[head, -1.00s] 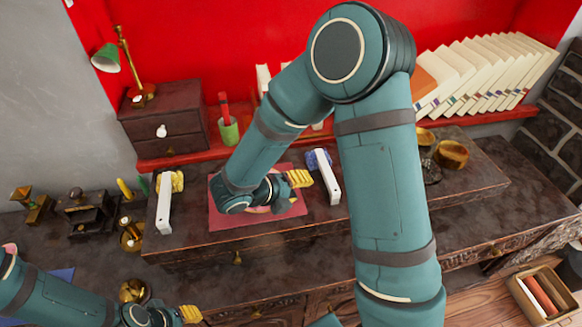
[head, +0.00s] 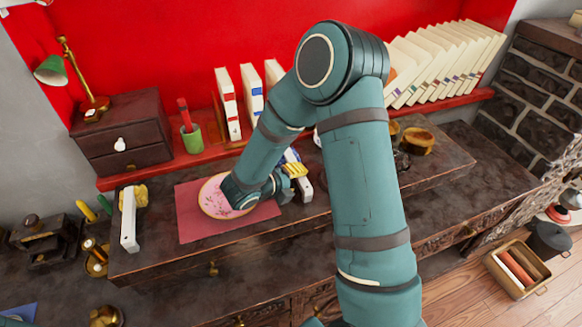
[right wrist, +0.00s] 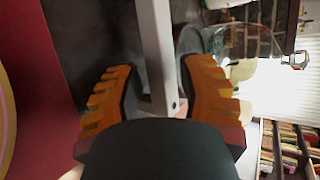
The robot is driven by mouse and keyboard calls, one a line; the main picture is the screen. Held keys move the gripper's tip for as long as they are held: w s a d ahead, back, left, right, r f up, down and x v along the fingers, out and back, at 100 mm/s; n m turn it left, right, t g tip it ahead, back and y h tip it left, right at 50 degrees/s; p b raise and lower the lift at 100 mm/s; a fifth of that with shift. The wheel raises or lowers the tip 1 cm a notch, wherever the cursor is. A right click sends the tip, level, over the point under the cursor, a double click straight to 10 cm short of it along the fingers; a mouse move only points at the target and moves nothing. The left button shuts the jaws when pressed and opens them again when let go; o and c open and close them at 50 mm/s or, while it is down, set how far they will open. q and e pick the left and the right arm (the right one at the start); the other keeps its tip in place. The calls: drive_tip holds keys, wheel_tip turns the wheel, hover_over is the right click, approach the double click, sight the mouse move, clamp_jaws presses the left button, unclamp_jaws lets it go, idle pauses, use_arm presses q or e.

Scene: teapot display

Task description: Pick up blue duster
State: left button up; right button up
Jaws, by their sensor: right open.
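The blue duster has a white handle (head: 304,186) and a blue head (head: 291,156), partly hidden behind my right gripper. It lies on the raised desk shelf, just right of the red mat. My right gripper (head: 295,170), with yellow fingers, is at the duster. In the right wrist view its open fingers (right wrist: 155,88) stand on either side of the white handle (right wrist: 157,50), with gaps visible at both sides. The blue head does not show clearly there. My left gripper is not in view.
A pink plate (head: 216,198) lies on the red mat (head: 190,215) left of my gripper. A similar duster with a yellow head (head: 134,195) lies farther left. Books (head: 228,103) and a green cup (head: 191,138) stand behind. Brass bowls (head: 417,140) stand to the right.

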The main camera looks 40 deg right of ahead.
drive_tip(key=shift+x, duration=1.1)
clamp_jaws()
